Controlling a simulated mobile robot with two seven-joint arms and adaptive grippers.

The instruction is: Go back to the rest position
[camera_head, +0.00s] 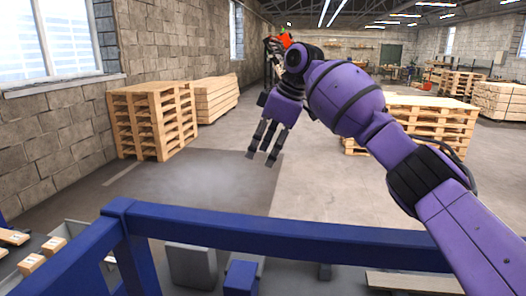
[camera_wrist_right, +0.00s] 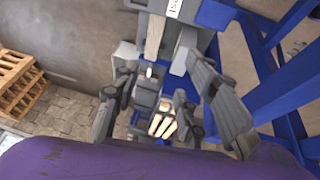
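My right arm, purple with black bands, comes in from the right in the head view. It reaches up and over the blue frame. My right gripper (camera_head: 264,155) hangs from its end, pointing down, with its dark fingers apart and nothing between them. In the right wrist view the fingers of the right gripper (camera_wrist_right: 165,122) stand wide on both sides, also empty. My left arm and left gripper are not in view.
A blue frame rail (camera_head: 300,236) crosses the foreground. Small wooden blocks (camera_head: 32,263) lie at the lower left. Stacked pallets (camera_head: 150,121) stand at the left wall, and more pallets (camera_head: 430,118) stand behind my arm. The floor between is clear.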

